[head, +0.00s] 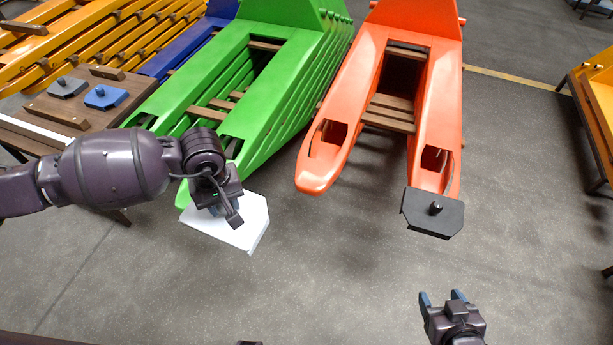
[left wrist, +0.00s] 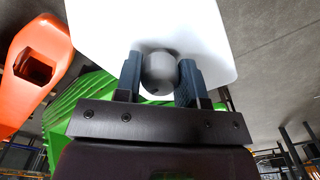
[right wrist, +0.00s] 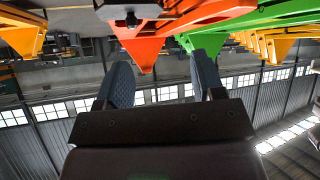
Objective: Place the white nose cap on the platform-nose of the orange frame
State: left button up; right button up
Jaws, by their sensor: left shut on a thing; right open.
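The orange frame (head: 345,95) has two prongs pointing toward me in the head view. Its left prong tip (head: 312,183) is bare; its right prong tip carries a black cap (head: 434,213) with a knob. The white nose cap (head: 240,228) is held by my left gripper (head: 222,200), in front of the green frame's tip and left of the orange frame. In the left wrist view my left gripper (left wrist: 160,80) is shut on the cap's grey knob, with the white plate (left wrist: 150,25) beyond. My right gripper (head: 443,297) is open and empty, below the black cap.
A stack of green frames (head: 225,75) stands left of the orange frame. A brown table (head: 80,110) with a grey cap (head: 67,86) and a blue cap (head: 105,96) is at the left. Yellow structures flank both sides. The floor before the orange frame is clear.

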pick_arm(q)
jog(key=w+d+r+n+b, duration=0.1)
jog(key=w+d+n+b, duration=0.3)
jog(key=w+d+n, duration=0.55)
jog(key=w+d+r+n+b, duration=0.2)
jog(key=w+d+n+b, duration=0.2)
jog(key=w+n, duration=1)
jog(key=n+b, duration=0.9)
jog(key=n, duration=0.4)
send_over(312, 177)
notch_tip(312, 177, down, 18)
jog(key=shift+f, duration=0.1)
pick_arm(e)
notch_tip(312, 177, down, 10)
jog(key=w+a+n, duration=0.1)
jog(key=n, duration=0.1)
jog(key=shift+y, duration=0.4)
